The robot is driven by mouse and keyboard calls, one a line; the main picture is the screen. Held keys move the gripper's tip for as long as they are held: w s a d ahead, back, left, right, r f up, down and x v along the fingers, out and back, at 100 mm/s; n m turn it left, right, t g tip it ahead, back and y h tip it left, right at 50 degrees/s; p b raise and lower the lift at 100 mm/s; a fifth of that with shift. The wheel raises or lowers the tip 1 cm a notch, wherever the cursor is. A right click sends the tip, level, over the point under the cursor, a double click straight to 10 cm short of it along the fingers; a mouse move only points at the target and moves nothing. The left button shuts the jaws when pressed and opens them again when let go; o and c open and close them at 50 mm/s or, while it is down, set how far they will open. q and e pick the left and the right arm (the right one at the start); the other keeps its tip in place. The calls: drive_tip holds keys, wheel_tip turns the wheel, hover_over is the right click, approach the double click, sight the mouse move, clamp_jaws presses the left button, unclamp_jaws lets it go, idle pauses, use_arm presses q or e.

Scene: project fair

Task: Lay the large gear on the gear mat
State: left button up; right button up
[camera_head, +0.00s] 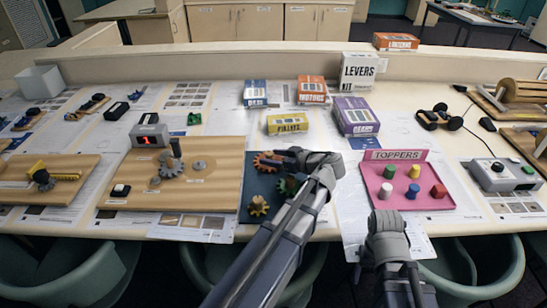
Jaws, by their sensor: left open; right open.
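The dark gear mat (246,217) lies at the middle of the table, partly covered by my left arm. An orange gear (262,161) is at its upper edge, a green gear (283,186) near its middle and a small brown gear (258,206) near its front. I cannot tell by size which is the large gear, as the orange and green ones are partly hidden. My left gripper (287,157) is open beside the orange gear, over the mat's upper part; contact cannot be told. My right gripper (387,216) is open and empty at the table's front edge, below the pink tray.
The pink toppers tray (440,200) with coloured pegs is to the right. Kit boxes (287,124) stand behind the mat. Green chairs (70,275) are in front.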

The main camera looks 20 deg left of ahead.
use_arm(q)
drive_tip(key=shift+r+p, duration=0.3)
drive_tip(key=p+v, duration=0.4)
drive_tip(key=v, duration=0.6)
drive_tip(key=shift+d, duration=0.2)
drive_tip(key=shift+v, duration=0.8)
drive_tip(key=shift+f, duration=0.1)
